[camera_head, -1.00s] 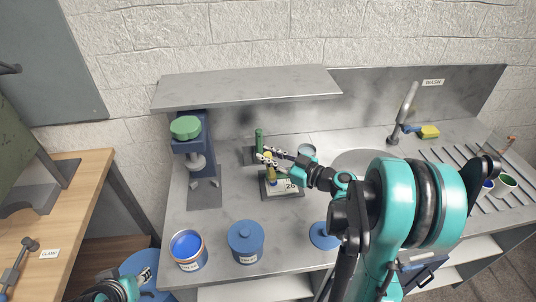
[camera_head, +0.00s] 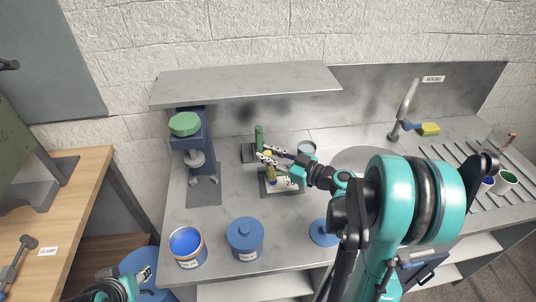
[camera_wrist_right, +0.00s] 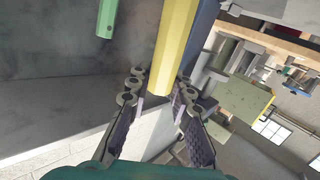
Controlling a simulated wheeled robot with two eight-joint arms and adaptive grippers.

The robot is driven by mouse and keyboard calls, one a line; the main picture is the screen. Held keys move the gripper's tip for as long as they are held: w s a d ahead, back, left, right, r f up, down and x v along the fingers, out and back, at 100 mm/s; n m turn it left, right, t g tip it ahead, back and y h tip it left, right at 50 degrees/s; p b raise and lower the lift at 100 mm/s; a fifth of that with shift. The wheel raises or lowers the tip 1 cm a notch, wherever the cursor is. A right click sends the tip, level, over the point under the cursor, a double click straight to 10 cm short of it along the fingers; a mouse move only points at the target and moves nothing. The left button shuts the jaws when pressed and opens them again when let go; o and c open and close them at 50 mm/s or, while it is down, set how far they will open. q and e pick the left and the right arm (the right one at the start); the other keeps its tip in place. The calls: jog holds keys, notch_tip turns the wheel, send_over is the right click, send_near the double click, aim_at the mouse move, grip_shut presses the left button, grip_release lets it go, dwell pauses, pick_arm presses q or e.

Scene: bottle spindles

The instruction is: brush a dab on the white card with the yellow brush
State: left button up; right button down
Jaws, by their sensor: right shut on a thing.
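The yellow brush (camera_head: 268,158) is held roughly upright over the stand with the white card (camera_head: 284,184). My right gripper (camera_head: 264,154) is shut on its handle, which also shows between the fingers in the right wrist view (camera_wrist_right: 172,45). The brush's lower end is small and partly hidden in the head view, so I cannot tell whether it touches the card. The card lies on a dark base and bears a number. My left gripper (camera_head: 145,274) is at the lower left, away from the brush, its jaws too small to read.
A green handle (camera_head: 258,135) stands in a grey holder just behind the card. An open blue paint can (camera_head: 186,241) and a lidded blue pot (camera_head: 246,234) stand at the front. A green-topped machine (camera_head: 185,124) is on the left. The sink and tap (camera_head: 404,108) are right.

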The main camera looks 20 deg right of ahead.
jog(key=shift+f+b, duration=0.35)
jog(key=shift+f, duration=0.1)
jog(key=shift+d, duration=0.1)
jog(key=shift+s+d+r, duration=0.1)
jog(key=shift+s+d, duration=0.05)
jog(key=shift+d, duration=0.4)
jog(key=shift+s+d, duration=0.15)
jog(key=shift+d, duration=0.4)
jog(key=shift+a, duration=0.15)
jog(key=shift+w+a, duration=0.15)
jog(key=shift+a, duration=0.4)
jog(key=shift+w+a, duration=0.15)
jog(key=shift+a, duration=0.35)
jog(key=shift+s+d+b, duration=0.15)
jog(key=shift+d+b, duration=0.05)
jog(key=shift+d, duration=0.4)
jog(key=shift+s+d+b, duration=0.15)
jog(key=shift+d, duration=0.4)
jog(key=shift+a, duration=0.1)
